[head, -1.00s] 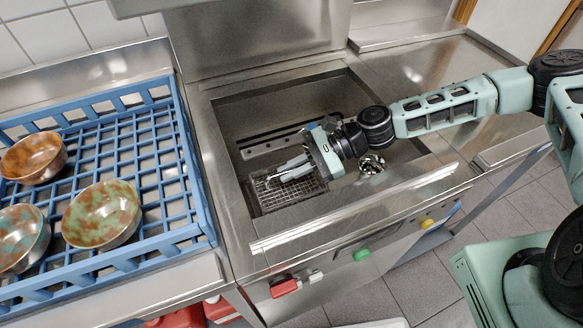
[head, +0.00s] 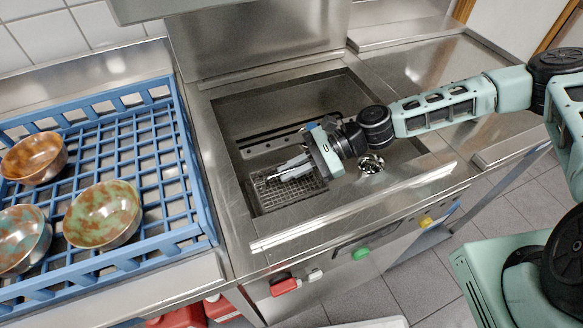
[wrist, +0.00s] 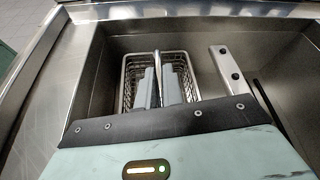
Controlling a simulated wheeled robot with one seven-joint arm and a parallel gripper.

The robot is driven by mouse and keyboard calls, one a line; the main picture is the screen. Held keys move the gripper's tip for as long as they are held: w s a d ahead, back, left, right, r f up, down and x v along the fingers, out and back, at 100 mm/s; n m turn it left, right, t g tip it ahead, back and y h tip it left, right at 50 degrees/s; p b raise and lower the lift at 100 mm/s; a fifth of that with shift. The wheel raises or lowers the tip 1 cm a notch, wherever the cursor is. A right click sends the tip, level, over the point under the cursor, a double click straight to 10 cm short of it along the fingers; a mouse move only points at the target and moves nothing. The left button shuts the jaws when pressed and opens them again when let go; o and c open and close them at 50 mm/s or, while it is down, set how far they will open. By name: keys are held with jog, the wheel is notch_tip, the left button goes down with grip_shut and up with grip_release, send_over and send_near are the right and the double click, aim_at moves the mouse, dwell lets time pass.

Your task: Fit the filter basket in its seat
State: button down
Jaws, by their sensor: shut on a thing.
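The filter basket (head: 290,190) is a rectangular wire mesh basket low in the left part of the steel basin. In the wrist view the basket (wrist: 128,100) shows a handle bar across its middle, standing between my fingers. My gripper (head: 283,172) reaches into the basin from the right, and in the wrist view my gripper (wrist: 158,88) is shut on the handle. The basket looks level. The seat under it is hidden by the basket, and I cannot tell whether the basket rests fully in it.
A slotted steel bar (head: 275,143) runs along the basin's back part. A round metal fitting (head: 371,163) lies right of my gripper. The basin's front rim (head: 340,215) is close by. At the left stands a blue rack (head: 190,150) with several bowls (head: 102,214).

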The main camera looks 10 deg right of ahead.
jog(key=shift+f, duration=0.4)
jog(key=c, duration=1.5)
grip_release()
jog(key=shift+o, duration=0.2)
jog(key=b+v, duration=0.3)
jog(key=v, duration=1.4)
jog(key=shift+d+r, duration=0.15)
jog(key=shift+d, duration=0.05)
